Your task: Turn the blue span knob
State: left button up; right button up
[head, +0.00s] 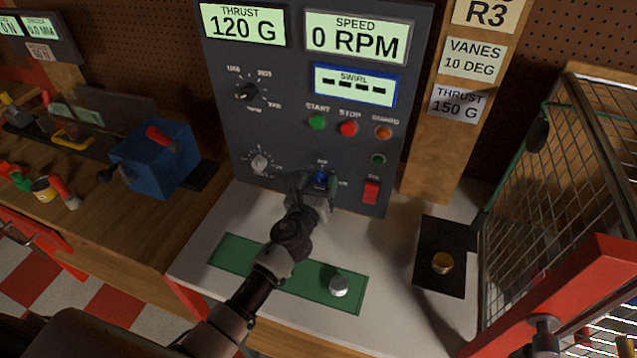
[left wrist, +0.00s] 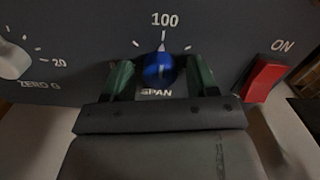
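The blue span knob (head: 320,179) is low on the dark control panel (head: 290,130). In the left wrist view the knob (left wrist: 160,70) sits above the SPAN label, with its white mark pointing up toward 100. My left gripper (head: 319,187) is at the panel, with its arm reaching up from below. In the left wrist view its two green fingers (left wrist: 160,78) stand on either side of the knob. A gap shows between each finger and the knob, so the gripper looks open.
A white ZERO G knob (left wrist: 12,60) is left of the span knob, and a red ON switch (left wrist: 263,79) is right. The displays read 120 G, 0 RPM and dashes. A green mat (head: 230,252) lies below; a mesh cage (head: 560,190) stands right.

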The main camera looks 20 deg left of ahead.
pick_arm(q)
jog(key=c, duration=0.8)
jog(key=shift+n, duration=0.4)
jog(key=n+b, duration=0.1)
jog(key=n, duration=0.2)
jog(key=shift+n, duration=0.4)
jog(key=n+b, duration=0.1)
jog(key=n, duration=0.4)
jog(key=shift+n, duration=0.3)
jog(key=n, duration=0.5)
jog(key=shift+b, duration=0.3)
jog(key=n, duration=0.4)
jog(key=shift+n, duration=0.3)
